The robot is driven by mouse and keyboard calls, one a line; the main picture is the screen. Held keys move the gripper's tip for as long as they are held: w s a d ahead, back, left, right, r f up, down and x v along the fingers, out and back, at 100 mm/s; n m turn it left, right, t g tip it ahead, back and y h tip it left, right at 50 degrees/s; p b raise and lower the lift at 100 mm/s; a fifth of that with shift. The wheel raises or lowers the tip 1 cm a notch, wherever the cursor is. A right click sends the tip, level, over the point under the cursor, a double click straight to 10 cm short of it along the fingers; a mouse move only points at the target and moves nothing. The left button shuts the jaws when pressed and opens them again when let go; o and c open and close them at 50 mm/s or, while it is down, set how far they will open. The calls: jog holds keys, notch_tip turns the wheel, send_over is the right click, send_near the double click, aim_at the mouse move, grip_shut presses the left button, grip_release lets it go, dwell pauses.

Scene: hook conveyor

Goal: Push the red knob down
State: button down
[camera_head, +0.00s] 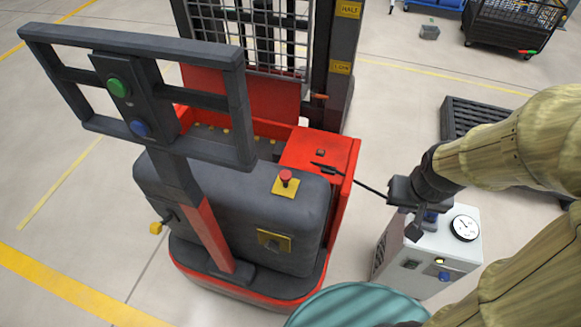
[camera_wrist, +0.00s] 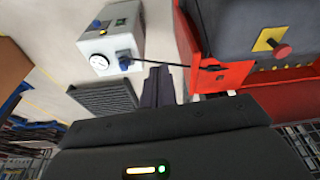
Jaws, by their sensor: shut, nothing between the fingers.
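The red knob (camera_head: 286,177) is a mushroom-shaped button standing on a yellow square plate on top of the truck's dark grey body. The knob also shows in the wrist view (camera_wrist: 281,51), at the upper right. My gripper (camera_head: 413,232) is to the right of the truck, in front of the white charger box, well apart from the knob. Its dark fingers (camera_wrist: 158,86) show shut and empty in the wrist view. My gripper partly hides a blue plug (camera_head: 431,216) on the charger box.
The white charger box (camera_head: 400,262) has a round gauge. A black cable (camera_head: 370,188) runs from it to the truck's red panel (camera_head: 335,150). The truck's tall handle frame (camera_head: 140,42) rises at left. A teal round object (camera_head: 355,308) is at the front. A dark pallet (camera_head: 470,118) lies behind.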

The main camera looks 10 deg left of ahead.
jog(key=w+a+r+n+t+y+p, duration=0.1)
jog(key=w+a+n+t+p, duration=0.2)
jog(key=w, duration=0.4)
jog(key=w+a+r+n+t+y+p, duration=0.1)
jog(key=w+a+r+n+p, duration=0.1)
jog(key=w+n, duration=0.35)
jog(key=a+f+n+g+y+p, duration=0.2)
jog(key=a+n+g+y+p, duration=0.3)
jog(key=a, duration=1)
jog(key=s+n+g+y, duration=0.1)
jog(key=n+y, duration=0.1)
jog(key=n, duration=0.1)
jog(key=shift+a+f, duration=0.2)
jog(key=shift+f, duration=0.15)
jog(key=shift+w+n, duration=0.1)
jog(key=shift+n, duration=0.15)
